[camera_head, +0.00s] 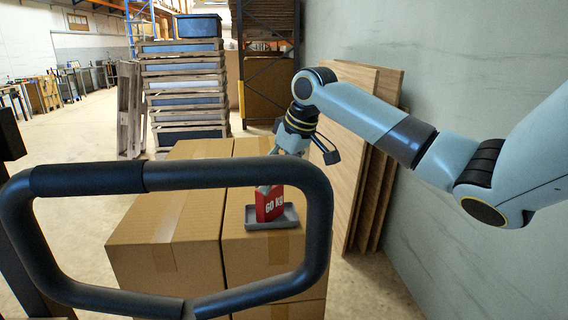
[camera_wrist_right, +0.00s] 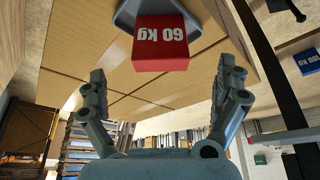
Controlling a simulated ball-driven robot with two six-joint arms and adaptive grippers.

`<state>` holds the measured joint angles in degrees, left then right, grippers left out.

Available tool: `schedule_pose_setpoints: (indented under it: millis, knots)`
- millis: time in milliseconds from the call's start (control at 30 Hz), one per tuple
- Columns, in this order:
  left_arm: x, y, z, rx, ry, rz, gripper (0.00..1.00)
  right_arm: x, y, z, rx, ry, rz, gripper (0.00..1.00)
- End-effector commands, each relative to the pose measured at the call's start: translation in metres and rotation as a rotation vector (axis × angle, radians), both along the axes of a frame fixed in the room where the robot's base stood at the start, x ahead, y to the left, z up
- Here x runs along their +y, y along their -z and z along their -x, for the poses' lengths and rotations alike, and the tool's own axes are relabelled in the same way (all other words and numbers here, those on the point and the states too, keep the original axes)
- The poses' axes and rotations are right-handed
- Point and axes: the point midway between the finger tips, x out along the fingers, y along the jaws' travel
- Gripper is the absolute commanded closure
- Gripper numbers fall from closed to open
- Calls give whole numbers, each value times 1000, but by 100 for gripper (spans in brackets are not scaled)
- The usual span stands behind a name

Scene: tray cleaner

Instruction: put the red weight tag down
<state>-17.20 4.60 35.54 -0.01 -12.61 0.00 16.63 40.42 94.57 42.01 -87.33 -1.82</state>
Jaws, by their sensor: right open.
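The red weight tag (camera_head: 269,204), marked 60 kg, stands in a small grey tray (camera_head: 286,218) on top of the cardboard boxes. In the right wrist view the red tag (camera_wrist_right: 160,45) shows upside down beyond the fingers, with part of the grey tray (camera_wrist_right: 126,16) behind it. My right gripper (camera_wrist_right: 161,82) is open, its two fingers spread wide with nothing between their tips. The tag looks clear of both fingers there. In the head view a dark bar partly hides this gripper. My left gripper is not in view.
A dark tubular loop (camera_head: 90,178) crosses the foreground. Cardboard boxes (camera_head: 165,225) form the surface under the tray. Wooden boards (camera_head: 352,150) lean by the grey wall at right, and stacked crates (camera_head: 185,95) stand behind. A blue 100 kg tag (camera_wrist_right: 307,61) shows at the wrist view's right edge.

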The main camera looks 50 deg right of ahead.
Motion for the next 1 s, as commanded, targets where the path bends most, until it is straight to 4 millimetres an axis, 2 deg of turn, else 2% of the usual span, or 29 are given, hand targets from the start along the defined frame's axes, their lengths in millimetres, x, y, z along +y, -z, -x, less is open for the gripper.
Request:
schedule_pose_setpoints:
  millis: [100, 300, 1000]
  knots:
    - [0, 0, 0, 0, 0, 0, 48, -1, -19, 8, 0, 0, 2, 0]
    - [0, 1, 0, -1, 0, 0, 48, -1, -33, 14, 1, 1, 0, 0]
    - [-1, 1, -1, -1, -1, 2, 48, -1, -33, 14, 0, 1, -1, 0]
